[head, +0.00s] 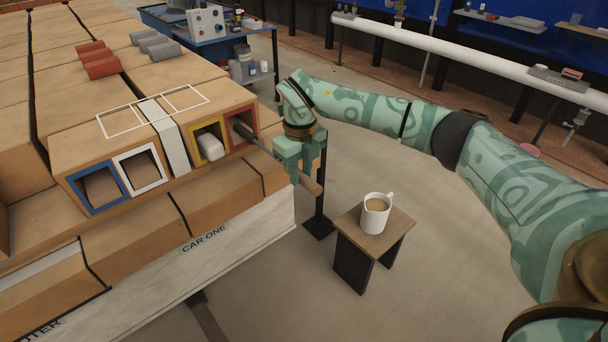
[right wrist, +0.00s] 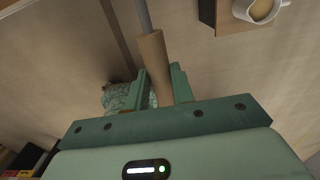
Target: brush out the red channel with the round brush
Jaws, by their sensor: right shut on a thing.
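The red channel (head: 240,127) is the rightmost framed opening in the front of the brick stack. My right gripper (head: 302,172) is just in front and to the right of it, shut on the wooden handle of the round brush (head: 312,186). The brush's grey rod runs from the gripper up and left to the mouth of the red channel; its head is not visible. In the right wrist view the wooden handle (right wrist: 152,60) sits between the fingers, with the rod beyond it. My left gripper is not in view.
Yellow (head: 208,140), white (head: 140,168) and blue (head: 96,189) framed channels lie to the left; a pale block shows in the yellow one. A mug (head: 375,214) stands on a small stool (head: 350,228) right of the gripper. Red and grey pieces lie on top of the bricks.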

